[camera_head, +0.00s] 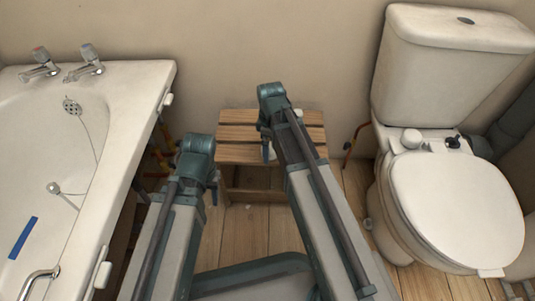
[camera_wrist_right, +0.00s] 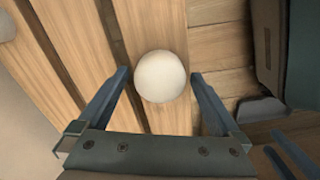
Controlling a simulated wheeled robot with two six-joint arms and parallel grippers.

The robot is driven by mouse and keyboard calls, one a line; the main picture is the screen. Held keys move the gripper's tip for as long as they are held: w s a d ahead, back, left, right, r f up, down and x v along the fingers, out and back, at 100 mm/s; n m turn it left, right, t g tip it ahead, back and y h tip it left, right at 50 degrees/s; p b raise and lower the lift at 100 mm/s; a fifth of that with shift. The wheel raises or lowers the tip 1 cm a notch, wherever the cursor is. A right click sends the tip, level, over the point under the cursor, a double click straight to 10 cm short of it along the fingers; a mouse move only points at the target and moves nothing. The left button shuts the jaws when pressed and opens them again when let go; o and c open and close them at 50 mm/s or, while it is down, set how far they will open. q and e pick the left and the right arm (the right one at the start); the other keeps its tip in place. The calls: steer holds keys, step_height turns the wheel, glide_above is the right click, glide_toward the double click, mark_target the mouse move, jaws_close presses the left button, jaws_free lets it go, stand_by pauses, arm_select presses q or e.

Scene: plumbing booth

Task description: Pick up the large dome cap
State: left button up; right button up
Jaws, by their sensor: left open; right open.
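A smooth off-white dome cap (camera_wrist_right: 160,76) sits on the wooden slats in the right wrist view. My right gripper (camera_wrist_right: 160,88) is open, with one finger on each side of the cap and a visible gap to both. In the head view my right gripper (camera_head: 267,152) points down over the stool, and the arm hides most of what lies under it. My left gripper (camera_head: 213,193) hangs at the stool's left front side; its finger gap is hard to make out in the head view. Its dark body also shows at the right of the right wrist view.
The slatted wooden stool (camera_head: 238,133) stands against the wall. A second small white piece (camera_head: 298,113) lies at its back right. A bathtub (camera_head: 135,80) is on the left and a toilet (camera_head: 455,210) on the right. Plank floor (camera_head: 240,235) shows in front of the stool.

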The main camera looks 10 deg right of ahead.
arm_select(q)
steer(key=shift+r, duration=0.1)
arm_select(e)
steer(key=c, duration=1.2)
arm_select(q)
steer(key=shift+r, duration=0.1)
arm_select(e)
steer(key=shift+r, duration=0.15)
steer(key=shift+c, duration=0.2)
